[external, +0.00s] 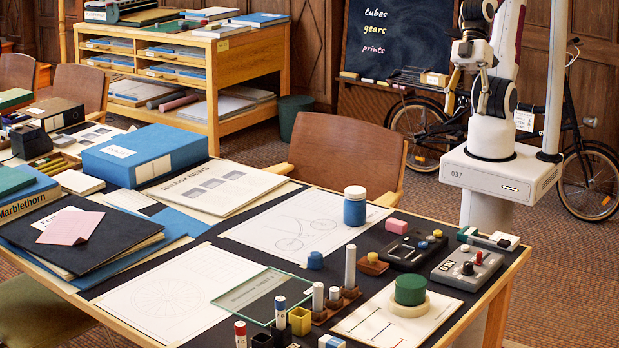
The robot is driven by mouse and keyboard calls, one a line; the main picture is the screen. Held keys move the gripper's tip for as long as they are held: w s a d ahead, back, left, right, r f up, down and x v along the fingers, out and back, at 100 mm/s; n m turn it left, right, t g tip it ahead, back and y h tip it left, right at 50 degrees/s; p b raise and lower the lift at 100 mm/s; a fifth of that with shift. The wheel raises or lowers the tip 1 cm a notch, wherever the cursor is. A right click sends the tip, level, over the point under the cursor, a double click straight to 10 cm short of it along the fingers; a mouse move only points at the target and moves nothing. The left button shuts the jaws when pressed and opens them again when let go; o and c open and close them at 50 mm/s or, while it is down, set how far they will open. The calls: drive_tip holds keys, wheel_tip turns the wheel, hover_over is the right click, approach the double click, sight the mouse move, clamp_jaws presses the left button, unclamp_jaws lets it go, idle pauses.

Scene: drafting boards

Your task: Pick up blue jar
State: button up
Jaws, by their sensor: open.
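The blue jar (355,210) has a white lid. It stands upright on the drafting table, at the right edge of a white sheet with a bicycle drawing (300,228). My gripper (467,98) is raised beyond the table's far right side, in front of the chalkboard. It points down with its fingers apart and nothing between them. It is well apart from the jar, higher and to the right.
A glass plate (262,297) and several upright markers lie nearer. A wooden chair (345,155) stands behind the table.

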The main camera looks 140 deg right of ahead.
sight(362, 191)
drive_tip(key=w+d+f+m+t+h, duration=0.1)
drive_tip(key=w+d+f+m+h, duration=0.1)
drive_tip(key=w+f+m, duration=0.5)
drive_tip(key=w+d+f+m+t+h, duration=0.15)
drive_tip(key=w+f, duration=0.35)
drive_tip(key=w, duration=0.7)
drive_tip(key=s+d+f+m+g+h, duration=0.2)
drive_tip(key=d+f+m+g+h, duration=0.15)
drive_tip(key=d+f+h, duration=0.4)
drive_tip(key=s+d+f+m+g+h, duration=0.1)
drive_tip(key=s+d+f, duration=0.1)
drive_tip(key=s+d, duration=0.1)
drive_tip(key=s+d+f+m+g+h, duration=0.1)
drive_tip(key=s+d, duration=0.2)
drive_tip(key=s+d+f+m+g+h, duration=0.1)
drive_tip(key=s+d+f+h, duration=0.1)
drive_tip(key=s+d, duration=0.1)
drive_tip(key=shift+s+f+g, duration=0.35)
drive_tip(key=shift+s+g, duration=0.05)
drive_tip(key=shift+s, duration=0.15)
drive_tip(key=shift+s+d, duration=0.2)
drive_tip(key=shift+s, duration=0.2)
drive_tip(key=shift+d, duration=0.15)
drive_tip(key=shift+x, duration=1.15)
